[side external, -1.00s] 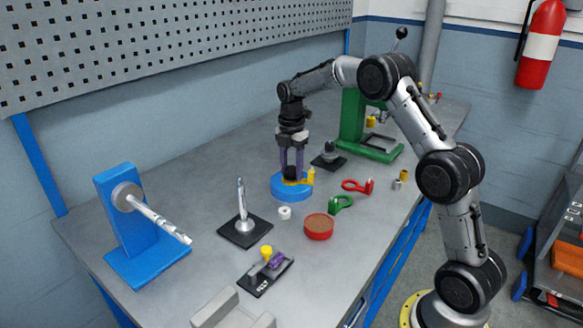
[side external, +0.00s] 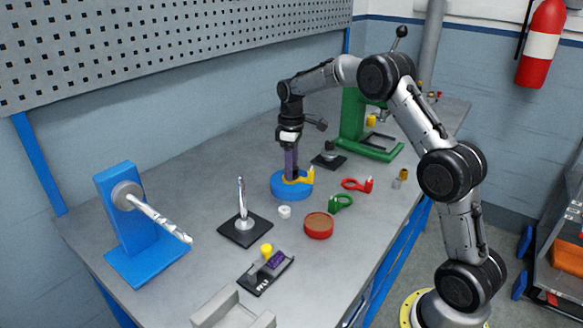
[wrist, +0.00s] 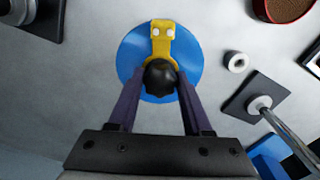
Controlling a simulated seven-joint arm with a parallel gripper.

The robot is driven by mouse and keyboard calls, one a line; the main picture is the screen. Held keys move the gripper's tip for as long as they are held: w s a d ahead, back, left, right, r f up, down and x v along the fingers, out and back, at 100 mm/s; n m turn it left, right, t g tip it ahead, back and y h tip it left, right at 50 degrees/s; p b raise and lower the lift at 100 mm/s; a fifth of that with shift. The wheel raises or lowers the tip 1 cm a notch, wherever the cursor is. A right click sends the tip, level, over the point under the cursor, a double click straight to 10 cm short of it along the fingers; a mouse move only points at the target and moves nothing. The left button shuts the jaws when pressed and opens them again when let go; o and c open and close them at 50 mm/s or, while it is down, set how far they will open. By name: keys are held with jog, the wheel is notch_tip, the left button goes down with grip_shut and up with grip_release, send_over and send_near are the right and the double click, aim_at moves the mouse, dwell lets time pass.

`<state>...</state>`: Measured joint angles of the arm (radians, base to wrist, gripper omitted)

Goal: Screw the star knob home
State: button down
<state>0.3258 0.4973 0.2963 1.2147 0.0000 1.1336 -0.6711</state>
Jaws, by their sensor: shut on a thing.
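The star knob (wrist: 160,76) is a black rounded knob in the wrist view. It sits at the near end of a yellow arm (wrist: 161,45), over a round blue base (wrist: 135,55). The yellow arm (side external: 309,177) and blue base (side external: 291,192) also show in the side view. My gripper (side external: 291,177) points straight down over the base. Its purple fingers flank the knob from left and right in the wrist view and are shut on it. The knob is hidden behind the fingers in the side view, and its thread is hidden too.
A white ring (side external: 284,212), a red dish (side external: 319,226), and green (side external: 341,203) and red (side external: 357,185) clamp-like parts lie nearby. A silver post on a black plate (side external: 245,230) stands front left. A green stand (side external: 352,120) rises behind. Bare bench lies left of the base.

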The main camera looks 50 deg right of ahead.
jog(key=m, duration=0.3)
jog(key=shift+c, duration=1.3)
grip_release()
